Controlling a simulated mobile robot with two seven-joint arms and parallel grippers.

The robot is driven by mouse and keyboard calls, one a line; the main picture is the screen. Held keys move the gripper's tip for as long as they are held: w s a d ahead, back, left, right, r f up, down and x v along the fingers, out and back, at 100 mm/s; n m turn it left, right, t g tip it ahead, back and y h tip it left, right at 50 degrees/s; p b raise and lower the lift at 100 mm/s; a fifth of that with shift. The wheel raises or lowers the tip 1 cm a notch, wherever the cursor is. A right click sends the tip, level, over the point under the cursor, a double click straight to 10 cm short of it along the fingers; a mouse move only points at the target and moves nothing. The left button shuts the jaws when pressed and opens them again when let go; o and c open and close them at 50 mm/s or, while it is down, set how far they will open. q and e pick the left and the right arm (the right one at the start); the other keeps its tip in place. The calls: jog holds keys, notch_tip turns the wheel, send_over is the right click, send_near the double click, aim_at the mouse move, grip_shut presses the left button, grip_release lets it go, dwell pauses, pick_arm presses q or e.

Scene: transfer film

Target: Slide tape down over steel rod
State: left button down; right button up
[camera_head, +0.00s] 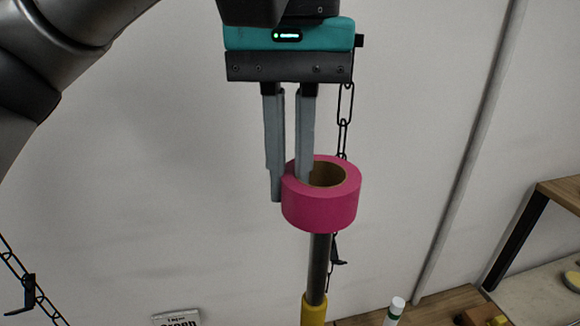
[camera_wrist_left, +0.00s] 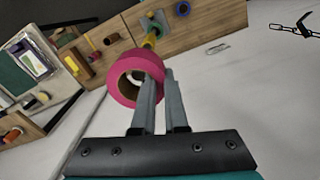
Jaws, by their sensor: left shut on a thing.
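A pink tape roll (camera_head: 325,210) with a brown cardboard core hangs at the fingertips of my left gripper (camera_head: 289,188). One finger is inside the core and the other is outside, so the gripper is shut on the roll's wall. The grey steel rod (camera_head: 318,268) stands upright below the roll, rising from a yellow sleeve (camera_head: 313,312). I see no rod tip in the core's opening and cannot tell whether the rod enters it. The left wrist view also shows the roll (camera_wrist_left: 114,76), with the yellow sleeve (camera_wrist_left: 150,41) beyond it. My right gripper is not in view.
A black chain (camera_head: 345,120) hangs behind the gripper and roll. A wooden shelf (camera_head: 562,192) is at the right edge. Space left of the roll is clear.

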pick_arm(q)
notch_tip(320, 180, down, 12)
jog(key=b, duration=0.9)
jog(key=shift+b, duration=0.35)
dwell(3.6)
jog(key=c, duration=0.9)
grip_release()
jog(key=shift+a+f, duration=0.1)
jog(key=shift+o, duration=0.2)
notch_tip(320, 180, up, 15)
jog(key=p, duration=0.4)
jog(key=shift+s, duration=0.1)
jog(key=shift+a+r, duration=0.1)
jog(key=shift+r, duration=0.1)
